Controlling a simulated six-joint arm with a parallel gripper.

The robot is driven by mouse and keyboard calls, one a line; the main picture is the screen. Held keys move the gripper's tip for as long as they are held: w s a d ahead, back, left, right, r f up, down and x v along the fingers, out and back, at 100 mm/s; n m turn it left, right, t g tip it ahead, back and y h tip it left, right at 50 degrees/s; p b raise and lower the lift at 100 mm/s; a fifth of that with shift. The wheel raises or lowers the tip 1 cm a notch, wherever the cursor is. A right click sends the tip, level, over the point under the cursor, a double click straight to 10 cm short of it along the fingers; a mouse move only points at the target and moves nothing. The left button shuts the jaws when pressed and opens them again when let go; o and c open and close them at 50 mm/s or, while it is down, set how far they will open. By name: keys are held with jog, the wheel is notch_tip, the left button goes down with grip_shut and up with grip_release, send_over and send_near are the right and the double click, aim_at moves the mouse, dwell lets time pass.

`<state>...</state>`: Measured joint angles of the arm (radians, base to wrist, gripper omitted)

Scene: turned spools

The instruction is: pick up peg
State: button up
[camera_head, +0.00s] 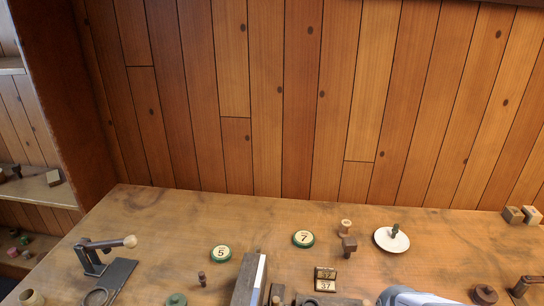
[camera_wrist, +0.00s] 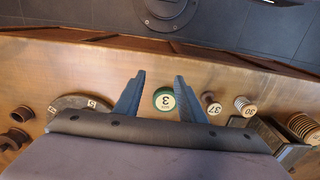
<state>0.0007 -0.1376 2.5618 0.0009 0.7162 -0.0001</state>
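My gripper (camera_wrist: 160,76) is open in the wrist view, with two blue fingers apart and nothing between their tips. A green-rimmed disc marked 3 (camera_wrist: 164,99) shows between the fingers, on the surface beyond them. I cannot tell which thing is the peg. In the wrist view, round pieces marked 37 (camera_wrist: 212,106) and 30 (camera_wrist: 244,106) stand right of the fingers.
A small dark block (camera_head: 349,246) stands near the pale spool. The table's back left is clear.

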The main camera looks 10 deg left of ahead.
jog(key=w+a+r+n+t+p, duration=0.15)
jog(key=w+a+r, duration=0.25)
jog(key=w+a, duration=0.55)
jog(key=w+a+r+n+p, duration=0.1)
jog(key=w+a, duration=0.2)
jog(key=a, duration=0.4)
jog(key=w+a+r+n+t+y+p, duration=0.1)
jog(key=w+a+n, duration=0.1)
jog(key=a, duration=0.5)
jog(key=w+a+r+n+y+p, duration=0.1)
jog(key=w+a+n, duration=0.1)
jog(key=w+a, duration=0.3)
jog(key=shift+w+a+r, duration=0.1)
jog(key=shift+a, duration=1)
jog(key=n+y+b, duration=0.1)
jog(key=n, duration=0.1)
send_over(203, 273)
jog(key=s+d, duration=0.2)
notch_tip(203, 273, down, 3)
jog(key=shift+w+a+f+t+p, duration=0.35)
jog(key=shift+w+f+t, duration=0.1)
jog(key=shift+f, duration=0.3)
jog(key=shift+f, duration=0.1)
